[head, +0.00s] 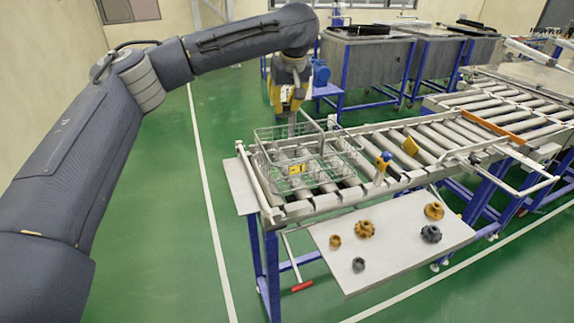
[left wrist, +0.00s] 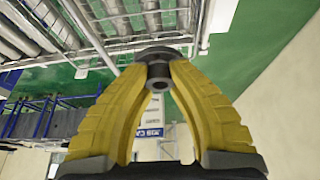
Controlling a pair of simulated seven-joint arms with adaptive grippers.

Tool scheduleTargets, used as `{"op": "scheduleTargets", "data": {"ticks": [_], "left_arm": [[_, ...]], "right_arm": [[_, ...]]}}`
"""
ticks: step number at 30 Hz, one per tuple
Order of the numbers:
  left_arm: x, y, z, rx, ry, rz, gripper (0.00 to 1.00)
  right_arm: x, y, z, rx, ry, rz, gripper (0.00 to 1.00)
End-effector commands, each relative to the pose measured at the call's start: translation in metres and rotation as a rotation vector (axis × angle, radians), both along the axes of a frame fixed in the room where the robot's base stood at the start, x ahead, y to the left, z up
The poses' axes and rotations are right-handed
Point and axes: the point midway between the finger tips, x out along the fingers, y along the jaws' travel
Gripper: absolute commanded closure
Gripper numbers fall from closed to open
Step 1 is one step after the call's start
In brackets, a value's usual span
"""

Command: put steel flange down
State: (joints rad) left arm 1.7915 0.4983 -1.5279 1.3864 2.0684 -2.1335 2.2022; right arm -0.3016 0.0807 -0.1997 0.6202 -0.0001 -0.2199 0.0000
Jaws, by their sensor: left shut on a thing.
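My left gripper (head: 288,106) is above the back part of the wire basket (head: 318,181), pointing down. Its yellow fingers are closed on the steel flange (left wrist: 158,84), a grey piece with a round hub and a wider disc. In the left wrist view the flange sits between the two fingertips, with its disc beyond them. The basket stands on the roller conveyor (head: 430,140) and has wire dividers and a yellow label. I cannot tell whether the flange touches the basket. My right gripper is not in view.
A low grey shelf (head: 395,255) in front holds brass-coloured gears (head: 365,229) and dark gears (head: 430,233), spaced apart. A blue-topped yellow post (head: 382,165) stands on the conveyor's front rail, right of the basket. Grey tanks (head: 365,65) stand behind.

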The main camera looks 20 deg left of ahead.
Motion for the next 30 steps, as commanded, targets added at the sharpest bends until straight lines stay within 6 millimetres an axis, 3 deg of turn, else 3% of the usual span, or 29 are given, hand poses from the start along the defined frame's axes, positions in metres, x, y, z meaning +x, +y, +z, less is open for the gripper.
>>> {"op": "scheduleTargets", "data": {"ticks": [5,21,30], "left_arm": [[0.002,0.001,-0.013,-0.002,0.005,0.012,1.00],[0.002,0.001,-0.127,-0.004,0.005,0.013,1.00],[0.002,0.001,-0.154,-0.002,0.001,0.013,1.00]], "right_arm": [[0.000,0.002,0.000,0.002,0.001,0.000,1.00],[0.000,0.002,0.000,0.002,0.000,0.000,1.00],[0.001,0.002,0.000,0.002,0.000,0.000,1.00]]}}
